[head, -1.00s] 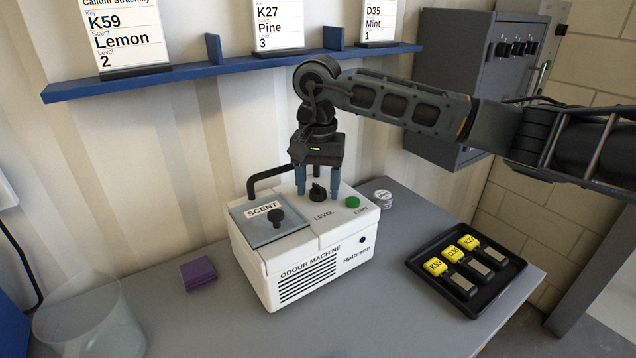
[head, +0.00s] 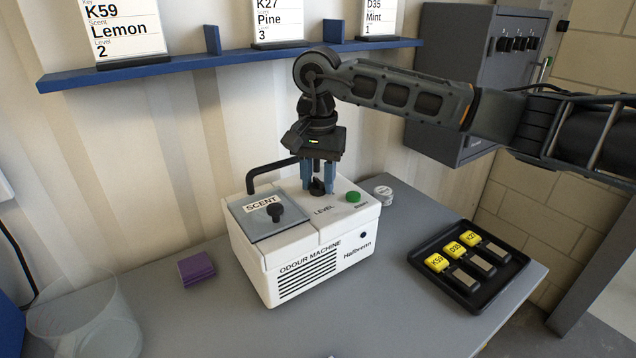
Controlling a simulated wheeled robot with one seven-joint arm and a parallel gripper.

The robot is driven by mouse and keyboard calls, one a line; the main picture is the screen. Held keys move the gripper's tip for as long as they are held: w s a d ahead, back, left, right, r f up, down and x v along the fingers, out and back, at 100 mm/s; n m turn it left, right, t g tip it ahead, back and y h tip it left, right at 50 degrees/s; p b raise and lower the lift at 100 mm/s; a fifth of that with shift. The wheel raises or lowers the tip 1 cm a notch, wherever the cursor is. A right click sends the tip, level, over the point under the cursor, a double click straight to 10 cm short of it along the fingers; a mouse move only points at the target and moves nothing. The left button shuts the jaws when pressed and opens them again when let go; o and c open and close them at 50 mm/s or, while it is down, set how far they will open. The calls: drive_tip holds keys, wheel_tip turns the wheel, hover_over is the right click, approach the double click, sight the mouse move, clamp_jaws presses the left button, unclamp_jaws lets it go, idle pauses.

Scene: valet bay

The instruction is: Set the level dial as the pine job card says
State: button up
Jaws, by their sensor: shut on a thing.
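The white odour machine (head: 300,243) stands on the grey bench, with a scent lid (head: 262,222) at its left and a green start button (head: 353,197) at its right. The black level dial (head: 316,188) is on its top, above the word LEVEL. My gripper (head: 317,185) points down over the dial and its blue fingers are shut on it. The fingers partly hide the dial, so its setting cannot be read. The pine job card (head: 277,22) stands on the blue shelf and reads K27, Pine, level 3.
Lemon (head: 126,32) and mint (head: 382,15) cards flank the pine card. A black tray (head: 463,302) with yellow-tagged keys lies right. A small round tin (head: 383,193) sits behind the machine's right side. Purple pads (head: 197,269) and a clear bin (head: 84,320) are left.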

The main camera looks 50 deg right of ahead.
drive_tip(key=m+b, duration=0.2)
drive_tip(key=b, duration=0.1)
drive_tip(key=shift+f, duration=0.25)
drive_tip(key=m+b, duration=0.3)
drive_tip(key=m, duration=0.1)
drive_tip(key=m+b, duration=0.5)
drive_tip(key=m, duration=0.1)
drive_tip(key=shift+r, duration=0.1)
drive_tip(key=m+b, duration=0.4)
drive_tip(key=m, duration=0.2)
drive_tip(key=shift+m, duration=0.4)
drive_tip(key=m+b, duration=0.2)
drive_tip(key=m, duration=0.1)
drive_tip(key=shift+r+m+b, duration=0.15)
drive_tip(key=shift+m+b, duration=0.65)
drive_tip(key=shift+m, duration=1.1)
drive_tip(key=o, duration=1)
